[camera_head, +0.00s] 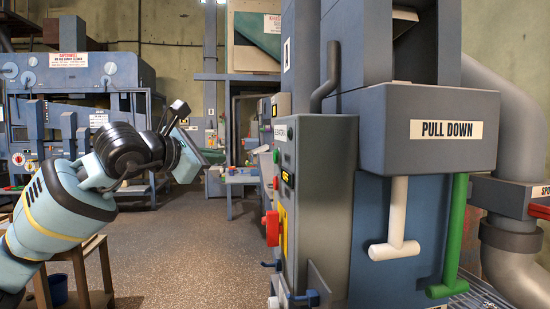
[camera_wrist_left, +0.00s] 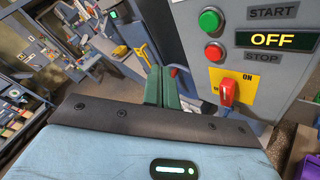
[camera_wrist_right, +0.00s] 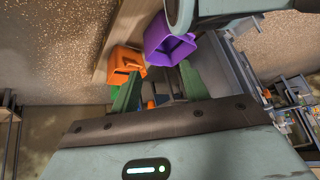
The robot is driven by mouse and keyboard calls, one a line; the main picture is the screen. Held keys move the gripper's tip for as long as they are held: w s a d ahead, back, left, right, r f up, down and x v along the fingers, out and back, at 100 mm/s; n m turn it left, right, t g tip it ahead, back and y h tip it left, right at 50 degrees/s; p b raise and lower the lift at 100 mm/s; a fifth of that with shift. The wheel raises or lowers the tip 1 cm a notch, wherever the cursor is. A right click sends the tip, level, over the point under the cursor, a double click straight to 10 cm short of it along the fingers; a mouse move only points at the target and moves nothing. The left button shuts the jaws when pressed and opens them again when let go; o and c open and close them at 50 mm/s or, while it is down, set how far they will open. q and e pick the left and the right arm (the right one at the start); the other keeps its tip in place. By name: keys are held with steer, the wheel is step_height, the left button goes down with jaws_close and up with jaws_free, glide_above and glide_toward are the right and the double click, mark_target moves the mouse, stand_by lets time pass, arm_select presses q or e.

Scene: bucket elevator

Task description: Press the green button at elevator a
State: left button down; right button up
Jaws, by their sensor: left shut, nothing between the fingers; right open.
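The green button (camera_wrist_left: 210,20) sits beside the START label on a grey control panel (camera_wrist_left: 268,85) in the left wrist view. It also shows small on the narrow face of the control box (camera_head: 325,200) in the head view (camera_head: 276,156). A sign with the letter A (camera_head: 286,53) is above that box. A red button (camera_wrist_left: 214,53) beside STOP is below it. The display (camera_wrist_left: 278,41) reads OFF. My left gripper (camera_head: 212,156) is shut and empty, left of the panel and apart from it; its green fingers (camera_wrist_left: 163,88) show together. My right gripper (camera_wrist_right: 158,90) is open and empty.
A red switch (camera_wrist_left: 228,93) juts from a yellow plate on the panel. White (camera_head: 396,220) and green (camera_head: 451,225) pull handles hang right of the box. Purple (camera_wrist_right: 168,42) and orange (camera_wrist_right: 125,62) containers are near my right gripper. The floor left of the box is open.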

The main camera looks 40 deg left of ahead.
mark_target(276, 157)
arm_select(q)
steer(key=w+d+p, duration=0.5)
steer(key=w, duration=0.2)
steer(key=shift+d+p, duration=0.3)
arm_select(e)
steer(key=shift+w+r, duration=0.25)
steer(key=shift+r, duration=1)
steer(key=shift+w+r, duration=0.25)
steer(key=shift+r, duration=1)
arm_select(q)
steer(key=shift+w+d, duration=0.15)
arm_select(e)
steer(key=shift+r, duration=0.15)
arm_select(q)
steer(key=shift+w+d, duration=0.15)
arm_select(e)
steer(key=shift+w, duration=0.1)
